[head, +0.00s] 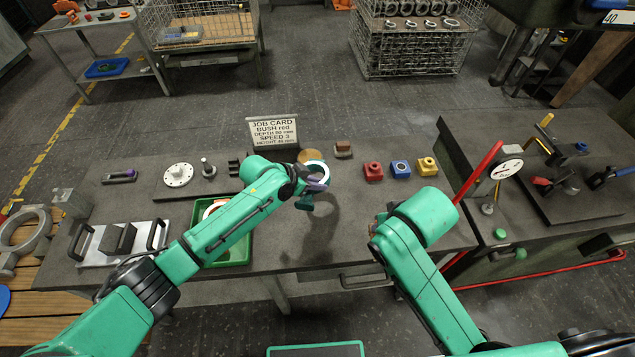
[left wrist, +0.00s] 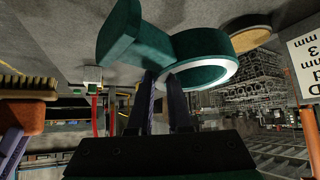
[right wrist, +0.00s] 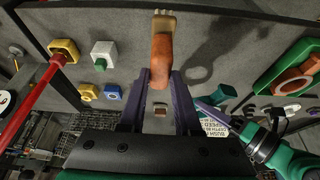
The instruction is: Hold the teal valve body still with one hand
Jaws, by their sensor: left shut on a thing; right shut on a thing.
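The teal valve body (head: 308,203) is held above the bench by my left gripper (head: 306,187). In the left wrist view the valve body (left wrist: 204,48) shows a round ring with a bright inner face and a thick stub to the left. The left fingers (left wrist: 166,85) are shut on it near where stub and ring meet. It also shows in the right wrist view (right wrist: 222,93). My right gripper (right wrist: 160,78) is shut on a brush (right wrist: 162,48) with an orange-brown handle and pale bristles. The brush also shows in the left wrist view (left wrist: 24,115), apart from the valve body.
A job card (head: 273,132) stands behind the valve body. Red (head: 373,172), blue (head: 400,168) and yellow (head: 427,166) blocks sit at the back right. A green tray (head: 235,262) lies partly under my left arm. A gauge with a red lever (head: 480,170) stands right.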

